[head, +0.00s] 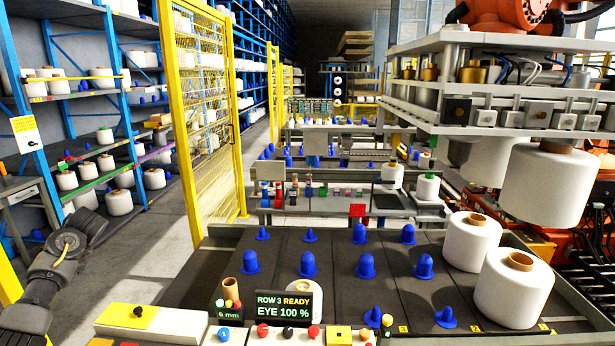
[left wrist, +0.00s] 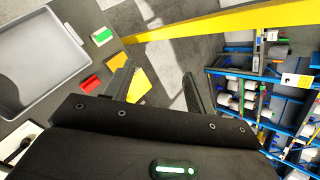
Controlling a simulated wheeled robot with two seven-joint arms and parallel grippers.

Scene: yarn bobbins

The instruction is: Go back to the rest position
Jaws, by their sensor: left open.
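My left gripper (left wrist: 158,84) shows in the left wrist view with its two dark fingers spread apart. Nothing is between them; grey floor, a light streak and a bit of yellow show behind. In the head view my left arm (head: 58,262) is at the left edge, outside the dark bobbin table (head: 205,262); its fingers cannot be made out there. My right gripper is in neither view. White yarn bobbins (head: 513,291) stand at the right of the table. Several blue pegs (head: 308,265) stand in rows on it, otherwise empty.
A control panel (head: 150,320) and a display (head: 283,306) reading "ROW 3 READY" line the table's front. A machine holding bobbins (head: 548,184) hangs at right. A yellow fence (head: 180,110) and blue shelves (head: 70,95) stand left. A grey tray (left wrist: 82,92) is beside my left gripper.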

